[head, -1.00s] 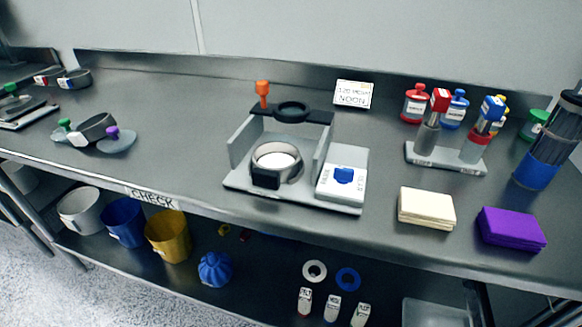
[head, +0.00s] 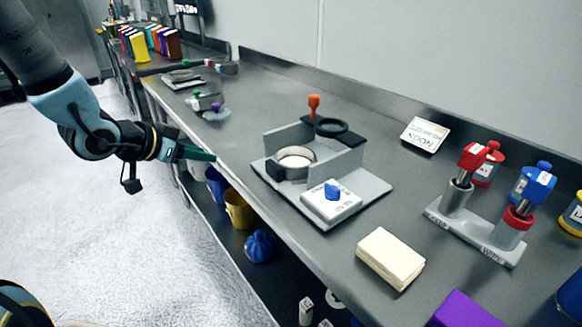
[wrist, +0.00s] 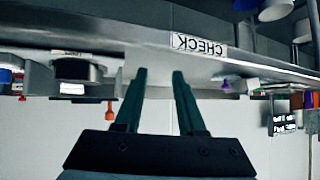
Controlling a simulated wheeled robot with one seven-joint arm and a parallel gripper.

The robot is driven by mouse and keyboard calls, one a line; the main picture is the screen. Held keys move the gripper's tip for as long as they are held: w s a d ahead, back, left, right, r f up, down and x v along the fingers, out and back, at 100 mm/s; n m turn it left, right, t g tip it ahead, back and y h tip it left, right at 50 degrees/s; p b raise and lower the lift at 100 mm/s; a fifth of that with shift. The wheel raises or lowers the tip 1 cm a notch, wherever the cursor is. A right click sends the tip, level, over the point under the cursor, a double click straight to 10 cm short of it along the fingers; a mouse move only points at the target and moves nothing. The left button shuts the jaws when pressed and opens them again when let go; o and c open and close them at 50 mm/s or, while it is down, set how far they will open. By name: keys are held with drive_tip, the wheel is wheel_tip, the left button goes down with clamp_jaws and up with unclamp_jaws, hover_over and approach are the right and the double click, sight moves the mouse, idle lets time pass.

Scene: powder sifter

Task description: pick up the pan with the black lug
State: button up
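The pan with the black lug, a short grey ring (head: 295,162) with a pale inside, sits in the cradle of the grey sifter stand (head: 375,190). Its black lug (head: 275,170) faces the bench's front edge. In the wrist view, which looks upside down, the dark lug (wrist: 73,69) shows at the left. My gripper (head: 212,156) is at the bench's front edge, left of the stand and apart from the pan. In the wrist view its two dark green fingers (wrist: 160,72) stand apart with nothing between them.
A white box with a blue knob (head: 332,194) sits on the stand, right of the pan. An orange knob (head: 313,102) rises behind it. A cream block (head: 390,258) and a tool rack (head: 470,232) stand to the right. Buckets (head: 238,210) are on the lower shelf.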

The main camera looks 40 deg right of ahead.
sight(282, 150)
drive_tip(key=s+d+r+m+g+h, duration=0.1)
drive_tip(key=s+d, duration=0.1)
drive_tip(key=s+d+m+g+h, duration=0.1)
drive_tip(key=s+d, duration=0.1)
drive_tip(key=s, duration=0.1)
drive_tip(key=s+d+r+m+g+h, duration=0.1)
drive_tip(key=s+d, duration=0.1)
drive_tip(key=shift+s+d+r+g, duration=0.2)
drive_tip(key=shift+s+r+g, duration=0.1)
drive_tip(key=shift+r+g, duration=0.1)
drive_tip(key=x, duration=0.4)
drive_tip(key=shift+s+d, duration=0.25)
drive_tip(key=shift+d, duration=0.1)
drive_tip(key=shift+p+x, duration=0.85)
drive_tip(key=shift+x, duration=2.15)
drive_tip(key=shift+w+f, duration=0.1)
drive_tip(key=shift+w, duration=0.05)
clamp_jaws()
